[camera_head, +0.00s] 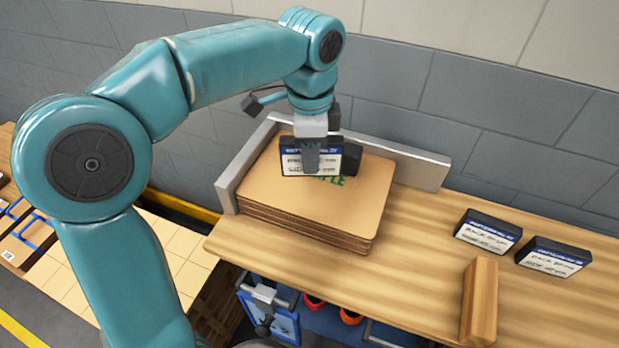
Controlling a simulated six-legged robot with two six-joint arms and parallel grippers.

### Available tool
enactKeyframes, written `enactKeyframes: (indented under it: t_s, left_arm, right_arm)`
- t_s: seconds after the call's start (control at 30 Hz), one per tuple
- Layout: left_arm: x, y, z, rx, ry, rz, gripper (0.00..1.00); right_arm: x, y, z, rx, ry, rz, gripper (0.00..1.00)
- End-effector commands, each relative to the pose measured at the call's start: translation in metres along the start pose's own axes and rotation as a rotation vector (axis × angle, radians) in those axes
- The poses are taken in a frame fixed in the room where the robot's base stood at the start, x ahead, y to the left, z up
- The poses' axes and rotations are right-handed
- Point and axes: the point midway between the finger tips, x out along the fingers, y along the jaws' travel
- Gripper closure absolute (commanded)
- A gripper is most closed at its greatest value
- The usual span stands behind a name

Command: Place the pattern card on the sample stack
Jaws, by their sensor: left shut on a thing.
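My left gripper (312,158) comes down from above and is shut on a black block-like card with a white and blue label (293,164). The card is upright, its label facing me, and the gripper finger covers part of it. The card is over the sample stack (290,212), a pile of brown cardboard sheets. Green print on the top sheet is partly hidden behind the card and gripper. I cannot tell whether the card touches the top sheet. My right gripper is not in view.
The stack sits on a wooden bench (420,235) against a grey L-shaped fence (410,165). To the right lie two similar labelled black blocks, one left (487,233) and one right (552,258), and a wooden bar (479,300). The bench between stack and bar is clear.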

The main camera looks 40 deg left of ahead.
Motion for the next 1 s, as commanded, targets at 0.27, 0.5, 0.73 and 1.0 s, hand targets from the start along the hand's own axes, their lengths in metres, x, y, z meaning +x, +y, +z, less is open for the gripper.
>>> enactKeyframes:
  t_s: [0.27,0.5,0.73,1.0]
  left_arm:
    - [0.036,-0.002,0.002,0.000,-0.002,0.003,1.00]
    - [0.065,-0.005,0.003,0.000,-0.001,0.000,1.00]
    - [0.065,-0.005,0.002,0.000,0.000,-0.001,1.00]
    - [0.068,-0.005,0.002,0.000,0.000,0.000,0.45]
  right_arm:
    - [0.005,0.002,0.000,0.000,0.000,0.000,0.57]
    - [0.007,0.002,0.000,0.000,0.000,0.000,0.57]
    - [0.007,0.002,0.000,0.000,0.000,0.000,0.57]
    - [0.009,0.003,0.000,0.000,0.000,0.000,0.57]
